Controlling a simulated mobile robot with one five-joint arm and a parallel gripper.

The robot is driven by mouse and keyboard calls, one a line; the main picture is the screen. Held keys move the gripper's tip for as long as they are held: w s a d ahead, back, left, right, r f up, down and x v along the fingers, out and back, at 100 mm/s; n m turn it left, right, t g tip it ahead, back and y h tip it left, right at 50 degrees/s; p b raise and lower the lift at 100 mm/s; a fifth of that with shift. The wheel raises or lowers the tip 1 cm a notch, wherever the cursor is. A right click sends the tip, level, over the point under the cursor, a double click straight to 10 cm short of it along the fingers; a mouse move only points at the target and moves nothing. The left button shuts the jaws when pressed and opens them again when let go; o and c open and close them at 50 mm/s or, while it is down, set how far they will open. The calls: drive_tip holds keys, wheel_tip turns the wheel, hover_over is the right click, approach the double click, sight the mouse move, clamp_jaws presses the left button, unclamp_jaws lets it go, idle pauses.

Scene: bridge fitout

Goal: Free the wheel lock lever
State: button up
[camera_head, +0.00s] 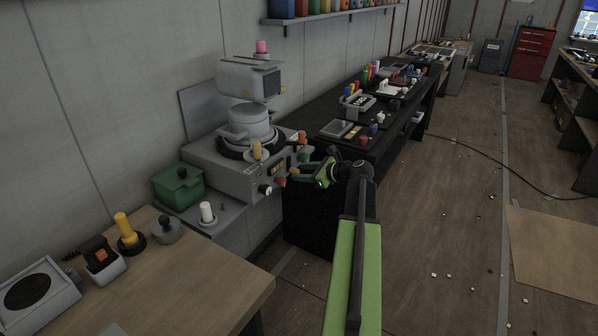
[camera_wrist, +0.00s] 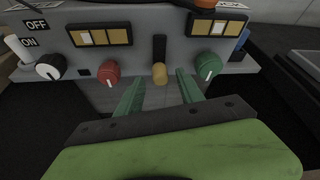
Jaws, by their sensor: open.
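A grey console (camera_head: 232,170) stands against the wall, with controls on its front face. In the wrist view a yellow knob (camera_wrist: 160,73) sits at the bottom of a dark vertical slot (camera_wrist: 159,47); it looks like the lever, though no label on it is readable. My gripper (camera_wrist: 159,84) is open, its two green fingers pointing at the panel, one on each side of the yellow knob with gaps. In the head view my gripper (camera_head: 304,171) is close to the console front and hides part of it.
A red knob (camera_wrist: 109,72) is left of the fingers and a green knob (camera_wrist: 207,66) close on the right. A black-and-white ON/OFF dial (camera_wrist: 49,67) is further left. A dark workbench (camera_head: 392,105) stands right of the console, a wooden table (camera_head: 205,280) in front. The right floor is mostly open.

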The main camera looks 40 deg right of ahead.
drive_tip(key=p+v, duration=0.5)
drive_tip(key=v, duration=1)
drive_tip(key=shift+s, duration=0.25)
drive_tip(key=shift+d, duration=0.1)
